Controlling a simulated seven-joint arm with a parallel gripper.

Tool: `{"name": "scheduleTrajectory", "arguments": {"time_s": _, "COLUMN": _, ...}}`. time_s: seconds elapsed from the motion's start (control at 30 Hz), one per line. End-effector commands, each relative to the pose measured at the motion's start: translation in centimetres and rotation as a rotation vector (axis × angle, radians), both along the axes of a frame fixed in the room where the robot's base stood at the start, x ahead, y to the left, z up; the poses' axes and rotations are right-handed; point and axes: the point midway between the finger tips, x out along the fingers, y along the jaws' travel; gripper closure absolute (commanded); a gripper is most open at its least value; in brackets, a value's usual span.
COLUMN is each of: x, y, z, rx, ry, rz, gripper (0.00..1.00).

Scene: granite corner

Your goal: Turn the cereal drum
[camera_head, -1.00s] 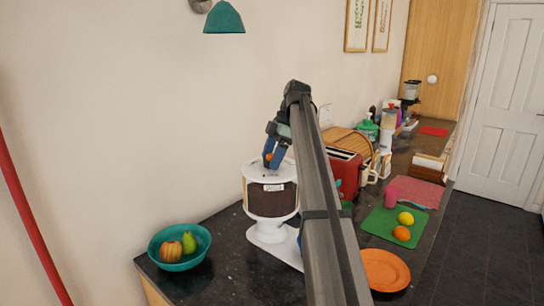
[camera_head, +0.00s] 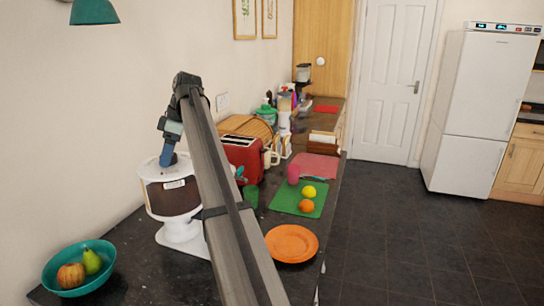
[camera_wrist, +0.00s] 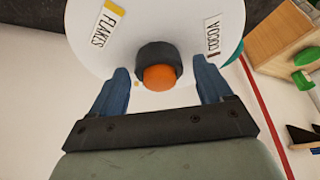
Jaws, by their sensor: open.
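The cereal drum (camera_head: 171,196) is a white dispenser with a dark brown filled section, standing on a white pedestal at the counter's left part. In the wrist view its white top (camera_wrist: 195,25) carries labels reading FLAKES and COCOA. A dark round knob (camera_wrist: 156,56) with an orange end sits on the top between the labels. My gripper (camera_wrist: 160,88) is open, its two blue fingers on either side of the knob with visible gaps. In the head view my gripper (camera_head: 167,160) is over the drum's top, and my arm hides part of the drum's right side.
A teal bowl (camera_head: 80,270) with an apple and a pear stands left of the drum. A red toaster (camera_head: 244,158), a green mat (camera_head: 299,199) with fruit and an orange plate (camera_head: 291,244) lie to the right. The wall is close behind.

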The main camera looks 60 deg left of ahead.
Motion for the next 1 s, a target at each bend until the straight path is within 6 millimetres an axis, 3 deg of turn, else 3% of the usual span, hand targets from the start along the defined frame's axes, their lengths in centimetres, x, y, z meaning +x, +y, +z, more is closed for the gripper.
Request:
{"name": "scheduleTrajectory", "arguments": {"time_s": 0.87, "x": -0.2, "y": -0.2, "z": 0.0, "rx": 0.002, "ry": 0.001, "rz": -0.82, "gripper": 0.21}}
{"name": "scheduleTrajectory", "arguments": {"time_s": 1.0, "x": 0.4, "y": -1.0, "z": 2.5, "rx": 0.002, "ry": 0.002, "rz": -0.812, "gripper": 0.21}}
